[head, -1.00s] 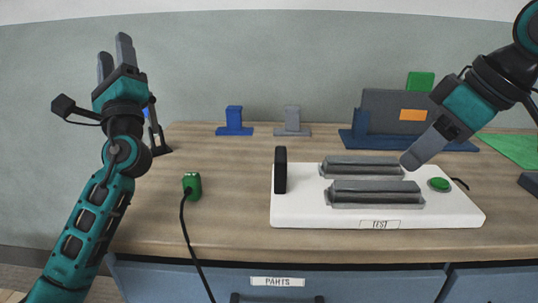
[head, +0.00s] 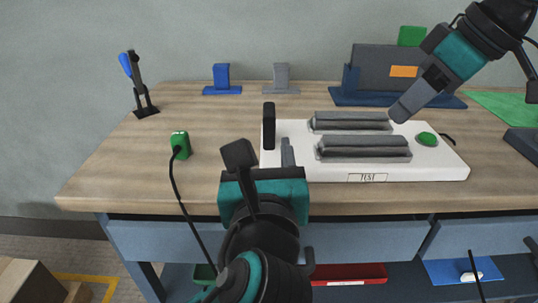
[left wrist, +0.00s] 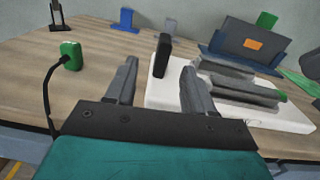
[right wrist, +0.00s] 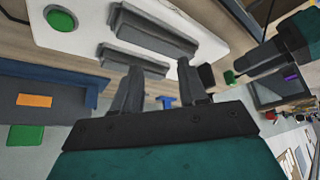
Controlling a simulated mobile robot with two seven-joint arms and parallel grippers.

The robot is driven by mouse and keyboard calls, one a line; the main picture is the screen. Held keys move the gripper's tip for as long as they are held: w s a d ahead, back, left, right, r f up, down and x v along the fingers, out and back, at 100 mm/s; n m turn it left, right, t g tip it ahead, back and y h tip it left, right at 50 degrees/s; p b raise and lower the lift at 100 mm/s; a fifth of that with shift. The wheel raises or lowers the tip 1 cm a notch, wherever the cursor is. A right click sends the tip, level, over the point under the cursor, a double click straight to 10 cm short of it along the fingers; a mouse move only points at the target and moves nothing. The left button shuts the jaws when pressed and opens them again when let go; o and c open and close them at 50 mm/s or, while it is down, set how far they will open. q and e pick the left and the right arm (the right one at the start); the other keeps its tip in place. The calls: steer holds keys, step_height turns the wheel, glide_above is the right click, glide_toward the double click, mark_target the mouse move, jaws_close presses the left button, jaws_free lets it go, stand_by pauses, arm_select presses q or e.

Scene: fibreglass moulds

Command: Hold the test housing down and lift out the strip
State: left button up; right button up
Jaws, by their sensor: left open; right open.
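The white test base (head: 285,170), labelled TEST, lies on the bench and carries two long grey housings, a rear one (head: 350,121) and a front one (head: 362,148). A black upright block (head: 268,125) stands at its left end and a green button (head: 427,139) at its right. I cannot make out a separate strip. My left gripper (head: 272,160) is open and empty, at the base's front left; in the left wrist view its fingers (left wrist: 160,72) point toward the black block. My right gripper (head: 402,110) is open and empty by the rear housing's right end; its fingers also show in the right wrist view (right wrist: 160,70).
A green block (head: 180,145) with a black cable sits left of the base. Blue (head: 221,79) and grey (head: 281,78) stands and a dark panel in a blue holder (head: 345,97) stand behind. A green mat (head: 505,108) lies at right. The bench's left side is mostly clear.

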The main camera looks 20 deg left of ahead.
mark_target(269, 115)
arm_select(q)
steer(key=shift+d+f+m, duration=0.1)
steer(key=shift+d+m, duration=0.2)
steer(key=shift+w, duration=0.25)
steer(key=x, duration=1.2)
steer(key=shift+w+f, duration=0.1)
steer(key=shift+w, duration=0.15)
steer(key=shift+c, duration=0.2)
jaws_close()
